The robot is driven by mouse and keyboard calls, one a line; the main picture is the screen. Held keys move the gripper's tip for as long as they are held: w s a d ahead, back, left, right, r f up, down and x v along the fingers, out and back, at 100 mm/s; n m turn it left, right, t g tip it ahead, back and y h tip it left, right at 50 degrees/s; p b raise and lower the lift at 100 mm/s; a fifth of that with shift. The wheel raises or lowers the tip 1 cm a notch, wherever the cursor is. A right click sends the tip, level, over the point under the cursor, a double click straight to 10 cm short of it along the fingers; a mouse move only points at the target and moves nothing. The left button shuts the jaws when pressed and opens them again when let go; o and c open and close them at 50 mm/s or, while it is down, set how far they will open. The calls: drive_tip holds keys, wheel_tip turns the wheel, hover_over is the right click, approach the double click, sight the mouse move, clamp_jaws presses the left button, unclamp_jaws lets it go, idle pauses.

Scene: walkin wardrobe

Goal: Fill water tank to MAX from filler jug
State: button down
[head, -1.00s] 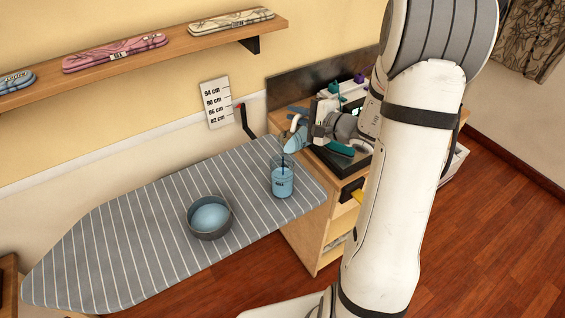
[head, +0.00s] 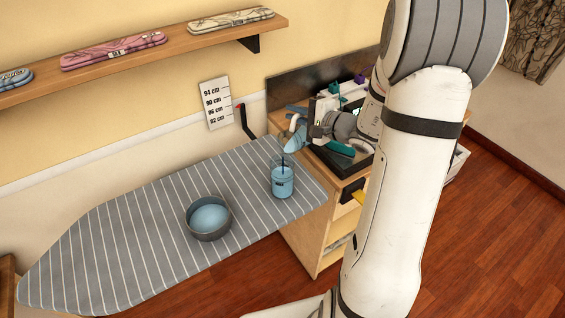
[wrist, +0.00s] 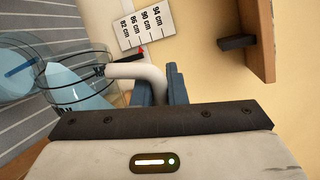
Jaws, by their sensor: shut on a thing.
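The water tank (head: 282,184) is a clear container standing upright on the striped ironing board, with blue water in it and a dark mark on its side too small to read. The filler jug (head: 293,144) is clear with blue water and a white handle (wrist: 146,72). It is tilted, with its mouth just above the tank's opening. My gripper (wrist: 158,88) is shut on the jug's handle; it also shows in the head view (head: 305,127). The tank shows at the left of the wrist view (wrist: 18,72), beside the jug. I cannot make out a stream of water clearly.
A grey bowl (head: 209,233) with a blue inside sits on the ironing board (head: 120,245), left of the tank. A height scale (head: 215,103) is on the wall. A wooden cabinet (head: 305,235) stands right of the board. A shelf (head: 180,48) with several patterned cases runs above.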

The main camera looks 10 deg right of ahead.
drive_tip(key=shift+s+a+r+n+b, duration=0.35)
drive_tip(key=shift+a+n+b, duration=0.15)
drive_tip(key=shift+b, duration=0.7)
idle(0.6)
